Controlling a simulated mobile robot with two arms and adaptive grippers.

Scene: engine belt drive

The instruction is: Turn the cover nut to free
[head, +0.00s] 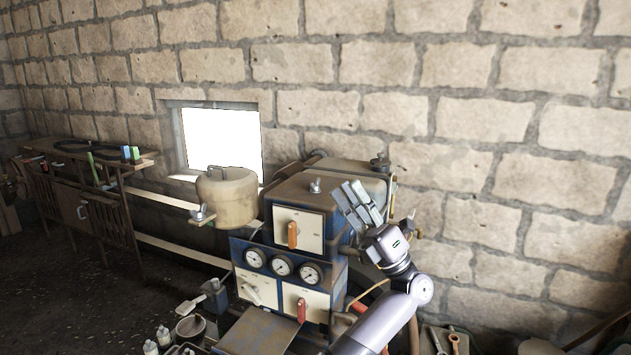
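A small metal wing nut (315,186) stands on top of the blue and tan engine housing (290,195). A second wing nut (201,214) sits at the lower left of the round tan tank (227,196). I cannot tell which one is the cover nut.
A wooden bench (85,185) stands at the far left by the stone wall. Bottles and a can (190,328) are at the lower left.

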